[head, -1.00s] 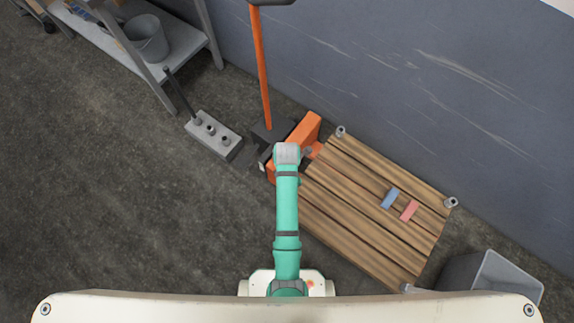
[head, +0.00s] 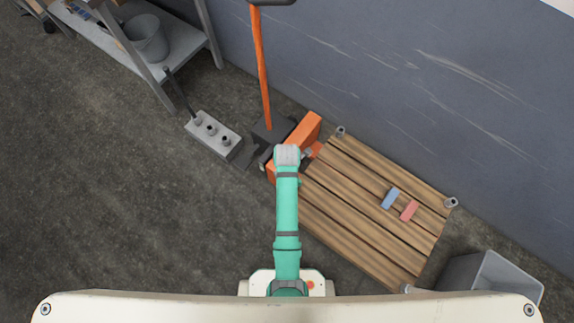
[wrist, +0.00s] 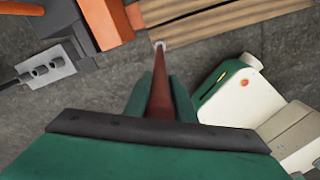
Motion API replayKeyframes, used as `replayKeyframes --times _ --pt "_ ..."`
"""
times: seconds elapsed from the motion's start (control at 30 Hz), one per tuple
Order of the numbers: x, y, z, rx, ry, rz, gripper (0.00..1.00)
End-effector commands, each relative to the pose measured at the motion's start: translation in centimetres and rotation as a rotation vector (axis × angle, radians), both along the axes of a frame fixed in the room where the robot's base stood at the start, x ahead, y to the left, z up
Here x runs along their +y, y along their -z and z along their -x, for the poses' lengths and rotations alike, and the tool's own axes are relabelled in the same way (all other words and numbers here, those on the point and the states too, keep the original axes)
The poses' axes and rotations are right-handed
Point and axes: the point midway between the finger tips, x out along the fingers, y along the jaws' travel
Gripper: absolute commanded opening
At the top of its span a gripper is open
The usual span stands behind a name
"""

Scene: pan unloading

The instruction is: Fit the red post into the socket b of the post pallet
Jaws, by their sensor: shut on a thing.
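The red post (wrist: 159,85) is dark reddish brown and shows in the wrist view. My gripper (wrist: 158,97) is shut on it, with a green finger on each side; the post points away from the wrist. A pale grey ring shows at its far end, beside the pallet edge; I cannot tell whether the end is inside a socket. The post pallet (head: 352,221) is slatted wood with grey sockets at its corners, including a far one (head: 340,131) and a right one (head: 452,202). No letters are readable, so I cannot tell which is socket b. In the head view my arm hides the post.
An orange pallet jack (head: 305,132) stands against the pallet's left end. A blue piece (head: 390,198) and a red piece (head: 410,210) lie on the pallet. A grey bin (head: 495,282) stands at right.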

Motion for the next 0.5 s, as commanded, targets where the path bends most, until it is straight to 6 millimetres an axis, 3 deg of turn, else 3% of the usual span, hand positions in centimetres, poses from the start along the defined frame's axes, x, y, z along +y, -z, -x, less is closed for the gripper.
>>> replayKeyframes --times 0.5 --pt "0.13 0.58 -0.05 -0.001 -0.002 0.000 0.00"
